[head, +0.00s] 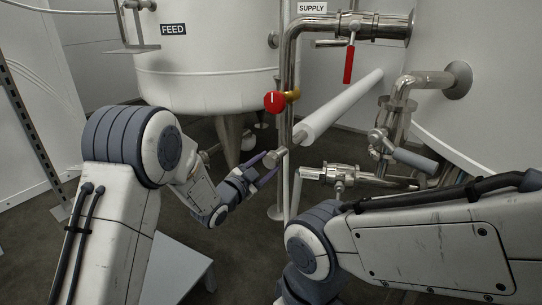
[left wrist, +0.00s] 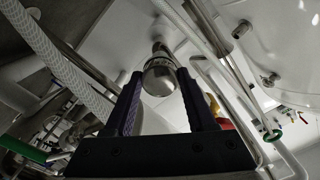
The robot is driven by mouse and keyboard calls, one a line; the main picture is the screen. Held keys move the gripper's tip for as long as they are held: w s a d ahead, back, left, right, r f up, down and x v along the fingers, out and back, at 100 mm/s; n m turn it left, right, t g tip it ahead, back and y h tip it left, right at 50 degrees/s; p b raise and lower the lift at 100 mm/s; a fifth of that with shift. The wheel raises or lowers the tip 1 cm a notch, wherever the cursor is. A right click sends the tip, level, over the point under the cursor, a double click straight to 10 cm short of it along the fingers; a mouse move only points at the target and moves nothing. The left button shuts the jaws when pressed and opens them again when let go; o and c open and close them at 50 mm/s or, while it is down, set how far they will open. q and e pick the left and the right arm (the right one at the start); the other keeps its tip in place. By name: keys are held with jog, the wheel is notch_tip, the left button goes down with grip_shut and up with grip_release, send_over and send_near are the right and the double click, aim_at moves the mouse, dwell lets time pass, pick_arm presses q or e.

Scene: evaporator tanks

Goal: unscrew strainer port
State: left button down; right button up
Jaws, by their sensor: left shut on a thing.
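The strainer port is a short, bare-metal round stub (head: 275,158) low on the vertical steel pipe (head: 287,75), just below the slanted white pipe. My left gripper (head: 267,164) reaches it from the lower left, its purple fingers at the stub's end. In the left wrist view the shiny rounded metal cap of the port (left wrist: 160,77) sits between the two dark fingers, and the left gripper (left wrist: 159,82) is shut on it. The cap's threads are not visible. My right arm crosses the lower right, but its gripper is out of view.
A red round knob (head: 274,102) sits on the vertical pipe above the port. A red-handled valve (head: 348,64) hangs under the SUPPLY pipe. The white FEED tank (head: 205,75) stands behind. A slanted white pipe (head: 340,107) and lower steel piping (head: 345,174) crowd the right.

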pick_arm(q)
jog(key=shift+d+r+n, duration=0.15)
jog(key=shift+r+n, duration=0.05)
jog(key=shift+n, duration=0.3)
jog(key=shift+r+n+p, duration=0.2)
jog(key=shift+n+p, duration=0.7)
jog(key=shift+n, duration=0.1)
jog(key=shift+n+p, duration=0.35)
jog(key=shift+n, duration=0.25)
jog(key=shift+s+f+n, duration=0.1)
jog(key=shift+n, duration=0.5)
jog(key=shift+f+n, duration=0.1)
jog(key=shift+n, duration=0.3)
jog(key=shift+p, duration=0.35)
